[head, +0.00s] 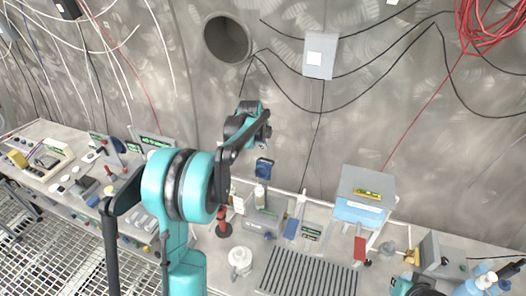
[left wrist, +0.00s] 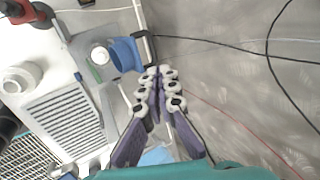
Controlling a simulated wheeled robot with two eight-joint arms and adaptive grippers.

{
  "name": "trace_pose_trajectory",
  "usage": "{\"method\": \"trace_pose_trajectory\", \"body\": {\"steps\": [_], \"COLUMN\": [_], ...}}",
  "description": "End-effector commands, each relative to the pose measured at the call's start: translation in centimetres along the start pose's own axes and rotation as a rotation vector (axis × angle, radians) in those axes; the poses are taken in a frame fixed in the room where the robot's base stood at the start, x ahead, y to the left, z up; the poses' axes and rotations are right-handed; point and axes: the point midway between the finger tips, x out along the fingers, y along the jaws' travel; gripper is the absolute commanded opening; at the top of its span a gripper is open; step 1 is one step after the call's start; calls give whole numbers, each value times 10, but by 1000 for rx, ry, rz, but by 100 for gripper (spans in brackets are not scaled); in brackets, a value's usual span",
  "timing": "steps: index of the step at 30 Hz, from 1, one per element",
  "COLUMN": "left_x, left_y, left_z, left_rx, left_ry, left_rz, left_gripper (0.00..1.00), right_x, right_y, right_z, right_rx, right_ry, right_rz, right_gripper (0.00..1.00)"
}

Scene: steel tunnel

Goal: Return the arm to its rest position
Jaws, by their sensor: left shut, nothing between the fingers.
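My left arm, teal and black, rises from the lower left in the head view and bends toward the tunnel wall. Its gripper (head: 264,140) hangs in the air in front of the wall, above the back of the bench. In the left wrist view the fingers of the left gripper (left wrist: 160,75) are together, with nothing held between them. A blue cup-like holder (left wrist: 125,54) appears just left of the fingertips there. I cannot make out my right gripper in either view.
The bench holds a ribbed grey tray (head: 308,272), a white round container (head: 240,261) and a grey-blue box (head: 364,194). A grey wall box (head: 320,56) and a round pipe opening (head: 227,39) are behind. Loose cables (head: 345,108) hang along the wall.

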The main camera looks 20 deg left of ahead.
Motion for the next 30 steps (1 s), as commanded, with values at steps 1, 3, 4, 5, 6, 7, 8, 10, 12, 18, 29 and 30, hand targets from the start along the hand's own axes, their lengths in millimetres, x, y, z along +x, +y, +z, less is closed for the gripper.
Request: {"method": "trace_pose_trajectory", "body": {"steps": [1,3,4,5,6,7,8,10,12,18,29,30], "left_x": [-9,-19,-22,-24,-27,-29,-30,-32,-32,-39,-47,-44], "left_y": [0,-1,-1,-2,-2,-2,-2,-2,-1,34,209,231], "left_z": [1,1,1,1,1,1,1,1,0,-21,-86,-92], "left_rx": [-1,-1,-1,-1,-1,-1,-1,-1,-4,-150,-790,-864], "left_ry": [-1,-1,-1,-1,-1,-1,-1,-1,0,2,37,44], "left_rz": [0,0,0,0,0,0,0,0,0,-12,-61,-66], "left_gripper": [0,0,0,0,0,0,0,0,0,0,0,0], "right_x": [0,1,1,1,1,1,1,1,2,29,118,128], "right_y": [0,0,0,0,0,0,0,0,0,0,0,0], "right_z": [0,0,0,0,1,1,1,1,1,21,84,91], "right_rx": [0,0,0,0,0,0,0,0,0,0,0,0], "right_ry": [0,0,0,0,0,0,0,0,0,0,0,0], "right_rz": [0,0,0,0,0,0,0,0,0,0,0,0], "right_gripper": [0,0,0,0,0,0,0,0,0,0,0,0]}}
